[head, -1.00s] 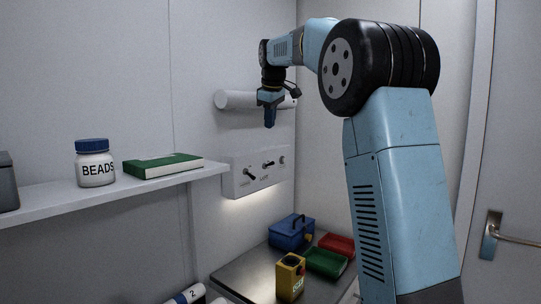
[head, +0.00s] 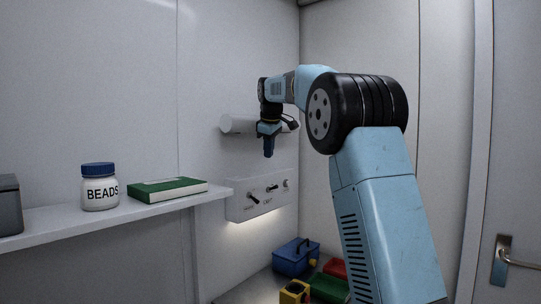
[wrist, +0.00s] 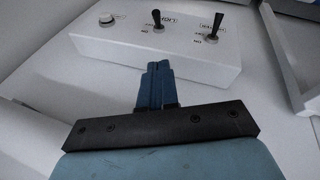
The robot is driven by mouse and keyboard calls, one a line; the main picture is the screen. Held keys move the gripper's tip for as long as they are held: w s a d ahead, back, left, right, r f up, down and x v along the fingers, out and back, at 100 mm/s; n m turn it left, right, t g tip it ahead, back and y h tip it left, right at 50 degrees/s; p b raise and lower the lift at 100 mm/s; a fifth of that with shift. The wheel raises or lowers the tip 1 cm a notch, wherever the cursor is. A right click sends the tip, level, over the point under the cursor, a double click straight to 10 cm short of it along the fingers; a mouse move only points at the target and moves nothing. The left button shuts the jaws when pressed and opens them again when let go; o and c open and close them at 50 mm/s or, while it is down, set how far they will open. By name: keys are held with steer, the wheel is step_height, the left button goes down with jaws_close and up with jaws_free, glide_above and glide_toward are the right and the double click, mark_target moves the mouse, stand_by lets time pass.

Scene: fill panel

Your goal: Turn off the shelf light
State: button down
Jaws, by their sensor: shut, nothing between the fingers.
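A white switch panel (head: 238,210) is mounted on the wall at the right end of the shelf. It has two dark toggle levers, a left one (head: 253,198) and a middle one (head: 272,188), and a round knob (head: 285,183) at right. In the wrist view the panel (wrist: 150,50) appears the other way round, with the knob (wrist: 106,19) at left. The wall glows brightly just below the panel. My gripper (head: 268,154) is shut and empty above the panel, pointing down, apart from the levers; its fingers (wrist: 157,66) show in the wrist view.
A white shelf (head: 130,215) holds a BEADS jar (head: 100,188), a green book (head: 167,189) and a grey box (head: 9,205). A white cylinder (head: 233,124) is on the wall behind my gripper. Below are a blue toolbox (head: 292,258), a yellow box (head: 294,291) and a green tray (head: 328,289).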

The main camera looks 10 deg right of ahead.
glide_above(273, 188)
steer(key=a, duration=0.2)
step_height(273, 188, down, 7)
steer(key=d+f, duration=0.1)
steer(key=s+d+f, duration=0.1)
steer(key=f, duration=0.1)
steer(key=shift+s+d+f, duration=0.1)
steer(key=shift+f, duration=0.05)
